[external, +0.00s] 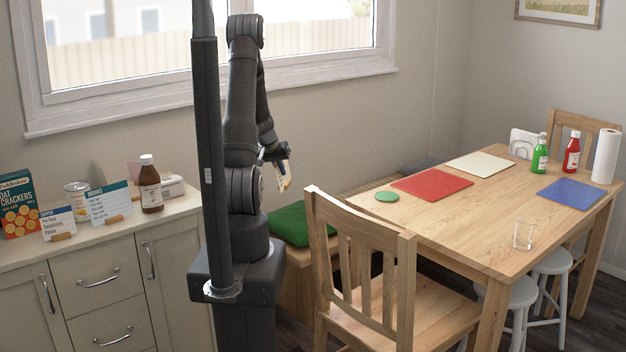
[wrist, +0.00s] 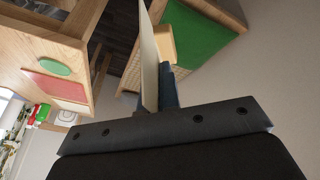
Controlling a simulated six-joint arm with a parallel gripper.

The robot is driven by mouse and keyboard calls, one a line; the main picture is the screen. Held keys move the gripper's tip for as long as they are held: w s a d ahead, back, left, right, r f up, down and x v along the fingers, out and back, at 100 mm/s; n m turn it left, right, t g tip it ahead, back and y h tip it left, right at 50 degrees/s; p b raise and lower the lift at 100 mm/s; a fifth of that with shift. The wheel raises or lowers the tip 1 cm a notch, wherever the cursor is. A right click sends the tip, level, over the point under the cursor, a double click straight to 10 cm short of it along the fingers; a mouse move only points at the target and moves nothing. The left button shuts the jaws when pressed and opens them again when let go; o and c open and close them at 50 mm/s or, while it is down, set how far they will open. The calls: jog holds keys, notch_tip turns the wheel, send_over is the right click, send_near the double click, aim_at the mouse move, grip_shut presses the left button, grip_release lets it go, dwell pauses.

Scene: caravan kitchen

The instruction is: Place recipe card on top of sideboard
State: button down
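My gripper (external: 274,154) is raised behind my arm, between the sideboard and the dining table. It is shut on a thin pale card, which I take to be the recipe card (external: 284,177); it hangs tilted below the fingers. In the wrist view the recipe card (wrist: 149,60) is seen nearly edge-on, with a small wooden block (wrist: 161,44) beside it. Its printed face cannot be read. The cream sideboard (external: 97,283) stands at the left, its pale top (external: 160,214) below the window. My arm hides the sideboard's right end.
On the sideboard are a cracker box (external: 19,205), a can (external: 77,199), two cards in wooden stands (external: 58,222) (external: 110,204) and a brown bottle (external: 150,184). The front strip of the top is clear. A chair (external: 365,265) and table (external: 450,222) stand right.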

jog(key=shift+s+a, duration=0.1)
jog(key=shift+a, duration=0.6)
jog(key=s+f, duration=0.5)
jog(key=f, duration=0.1)
jog(key=shift+s+a+f, duration=0.15)
jog(key=shift+a+f, duration=0.1)
jog(key=shift+f, duration=0.05)
